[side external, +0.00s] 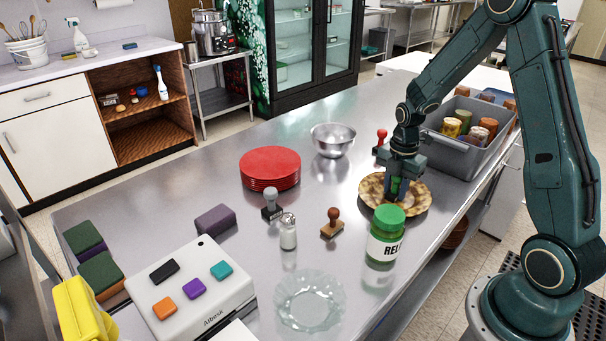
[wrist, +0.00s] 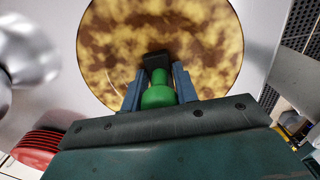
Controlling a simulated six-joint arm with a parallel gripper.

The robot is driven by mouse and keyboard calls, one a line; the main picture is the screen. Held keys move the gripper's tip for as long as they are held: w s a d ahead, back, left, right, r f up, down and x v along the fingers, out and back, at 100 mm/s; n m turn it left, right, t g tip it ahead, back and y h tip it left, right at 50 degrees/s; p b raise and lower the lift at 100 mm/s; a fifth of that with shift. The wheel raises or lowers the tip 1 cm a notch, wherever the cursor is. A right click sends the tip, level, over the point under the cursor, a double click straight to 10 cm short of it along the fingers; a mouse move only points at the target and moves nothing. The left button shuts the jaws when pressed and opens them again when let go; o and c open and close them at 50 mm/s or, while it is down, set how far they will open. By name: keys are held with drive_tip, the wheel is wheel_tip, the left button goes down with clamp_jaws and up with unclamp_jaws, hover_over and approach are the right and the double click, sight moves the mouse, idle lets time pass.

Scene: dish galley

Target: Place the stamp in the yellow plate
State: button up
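The yellow plate (side external: 418,207), mottled brown and yellow, lies on the steel counter at the right; it also fills the top of the wrist view (wrist: 205,40). My gripper (side external: 398,182) is over the plate, pointing down. Its fingers (wrist: 157,92) are shut on a stamp with a green handle (wrist: 157,97) and a dark base (wrist: 157,62). The green handle shows between the fingers in the side view. I cannot tell whether the base touches the plate.
A green-lidded relish jar (side external: 386,238) stands close in front of the plate. A brown stamp (side external: 332,222), grey stamp (side external: 271,205) and red stamp (side external: 381,140) stand nearby. Red plates (side external: 270,167), a metal bowl (side external: 333,140), a shaker (side external: 288,234) and a grey bin (side external: 461,153) surround the area.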

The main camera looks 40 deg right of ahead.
drive_tip(key=o, duration=0.4)
drive_tip(key=shift+o, duration=0.2)
drive_tip(key=shift+r, duration=0.1)
wheel_tip(320, 180, up, 12)
drive_tip(key=shift+f, duration=0.15)
drive_tip(key=shift+r, duration=0.2)
drive_tip(key=shift+r, duration=0.1)
idle(0.6)
